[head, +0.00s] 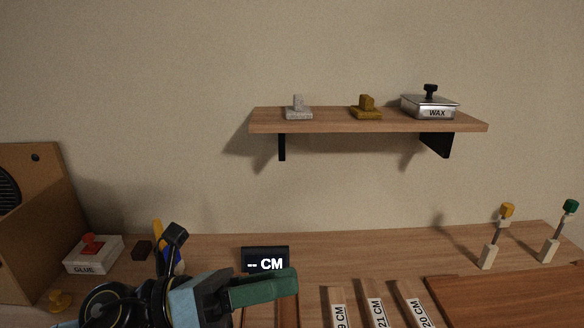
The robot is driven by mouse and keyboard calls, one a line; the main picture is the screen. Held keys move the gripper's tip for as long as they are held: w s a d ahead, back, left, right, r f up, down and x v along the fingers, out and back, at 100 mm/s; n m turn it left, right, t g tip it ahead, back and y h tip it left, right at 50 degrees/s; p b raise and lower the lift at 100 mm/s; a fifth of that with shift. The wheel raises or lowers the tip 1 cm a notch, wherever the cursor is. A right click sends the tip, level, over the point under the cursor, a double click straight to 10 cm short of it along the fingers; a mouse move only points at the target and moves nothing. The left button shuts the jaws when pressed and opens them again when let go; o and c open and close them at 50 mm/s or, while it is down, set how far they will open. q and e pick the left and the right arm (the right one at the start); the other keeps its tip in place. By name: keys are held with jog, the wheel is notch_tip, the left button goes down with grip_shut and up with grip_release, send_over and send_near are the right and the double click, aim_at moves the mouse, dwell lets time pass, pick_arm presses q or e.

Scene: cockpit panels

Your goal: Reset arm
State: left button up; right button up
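My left arm reaches in from the bottom left of the head view, with black joints and a light blue section. My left gripper (262,289) is at its end, low in the picture and pointing right, in front of a small black display reading "-- CM" (265,258). A dark green, bar-like part shows at its tip. I cannot tell whether this is the fingers themselves or something held, nor whether the gripper is open. My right arm and gripper are not in view.
A wooden wall shelf (330,121) holds a wax tin (430,106) and two small blocks. On the bench are a glue box (93,254), a brown cabinet (45,215), labelled strips (376,308), a wooden board (510,290) and two upright tools (490,250) (552,246).

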pick_arm(q)
jog(key=w+a+n+t+y, duration=0.45)
jog(key=n+t, duration=0.45)
jog(key=n, duration=0.3)
jog(key=w+a+n+t+y, duration=0.3)
jog(key=a+n+t+y, duration=0.2)
jog(key=n+t, duration=0.5)
jog(key=s+a+f+n+g+y, duration=0.1)
jog(key=a+f+n+g+y, duration=0.65)
jog(key=f+n, duration=0.6)
jog(key=s+a+f+n+g+y, duration=0.3)
jog(key=s+f+n+g, duration=0.65)
jog(key=s+f, duration=0.95)
notch_tip(320, 180, down, 23)
jog(key=s+m+g, duration=0.2)
jog(key=s+g, duration=0.1)
jog(key=s+a+f, duration=0.2)
jog(key=s+f, duration=0.5)
jog(key=s, duration=0.1)
jog(key=s+a+f, duration=0.3)
jog(key=s+f, duration=0.4)
jog(key=shift+s+f+m+g, duration=0.2)
jog(key=shift+s+m+g, duration=0.1)
jog(key=shift+s+g, duration=0.1)
